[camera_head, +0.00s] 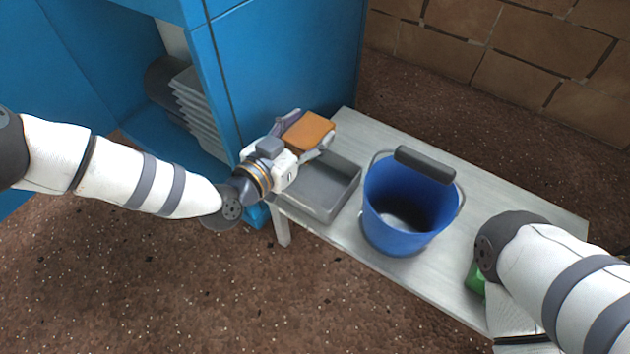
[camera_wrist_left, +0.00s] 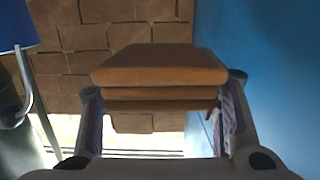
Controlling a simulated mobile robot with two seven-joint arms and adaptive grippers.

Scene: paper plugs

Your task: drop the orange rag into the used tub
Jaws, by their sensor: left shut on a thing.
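The orange rag (camera_head: 309,131) is a folded, layered pad between the fingers of my left gripper (camera_head: 308,130). In the left wrist view, the rag (camera_wrist_left: 158,75) spans the gap between both fingers (camera_wrist_left: 160,103). My left gripper is shut on it, above the back left end of the bench. A shallow grey open tub (camera_head: 346,197), probably the used tub, stands on the bench just below and to the right of the gripper. The gripper and rag hide its back left part. The visible tub floor looks bare. My right gripper is hidden or outside the view.
A blue bucket (camera_head: 388,236) with a raised dark-gripped handle stands right of the tub on the pale bench (camera_head: 500,205). A green thing (camera_head: 474,279) is partly hidden by my right arm. A blue cabinet (camera_head: 285,60) with stacked grey trays (camera_head: 196,108) stands close to the left gripper.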

